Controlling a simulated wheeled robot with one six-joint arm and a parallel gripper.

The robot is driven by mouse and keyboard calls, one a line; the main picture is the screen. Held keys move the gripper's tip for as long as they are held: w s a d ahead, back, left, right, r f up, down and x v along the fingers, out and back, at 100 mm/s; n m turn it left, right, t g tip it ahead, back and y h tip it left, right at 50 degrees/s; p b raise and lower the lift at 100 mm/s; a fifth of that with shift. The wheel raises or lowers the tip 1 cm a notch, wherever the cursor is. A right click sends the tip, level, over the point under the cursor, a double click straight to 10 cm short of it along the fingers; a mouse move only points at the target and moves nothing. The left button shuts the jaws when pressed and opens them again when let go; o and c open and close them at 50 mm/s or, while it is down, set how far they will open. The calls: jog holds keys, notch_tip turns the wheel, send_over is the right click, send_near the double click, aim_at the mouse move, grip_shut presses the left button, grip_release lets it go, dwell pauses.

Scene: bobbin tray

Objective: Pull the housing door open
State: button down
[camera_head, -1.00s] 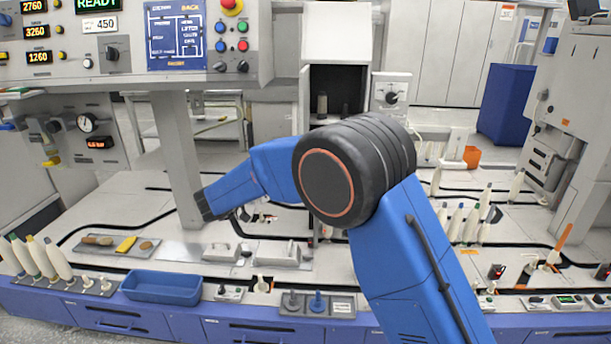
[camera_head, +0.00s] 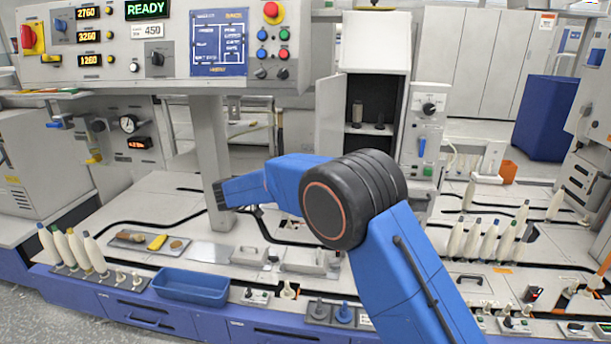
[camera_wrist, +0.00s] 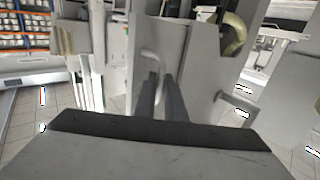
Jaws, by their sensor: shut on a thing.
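In the wrist view, a pale grey panel with a handle, which looks like the housing door (camera_wrist: 195,65), fills the middle. A light, bent bar handle (camera_wrist: 150,57) stands out from it. My gripper (camera_wrist: 162,92) is shut on the handle, one dark finger on each side. The handle's lower part is hidden between the fingers. In the head view, a tall white housing (camera_head: 375,42) shows a dark interior with spools on a shelf. A pale panel (camera_head: 330,122) stands at its left side. My arm reaches left there, and I cannot make out the fingers.
A grey column (camera_head: 209,150) rises close to my arm's far end. A control box (camera_head: 428,110) stands right of the housing. A blue tray (camera_head: 190,288) lies at the front edge. Upright cones (camera_head: 485,238) stand on the right of the bench.

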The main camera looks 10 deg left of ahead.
jog(key=shift+w+r, duration=0.2)
jog(key=shift+w, duration=0.05)
jog(key=c, duration=1.8)
grip_release()
jog(key=shift+w+a+f, duration=0.1)
jog(key=shift+c, duration=0.2)
jog(key=shift+a, duration=0.1)
jog(key=v, duration=1.7)
jog(key=shift+a, duration=0.1)
jog(key=shift+s, duration=0.25)
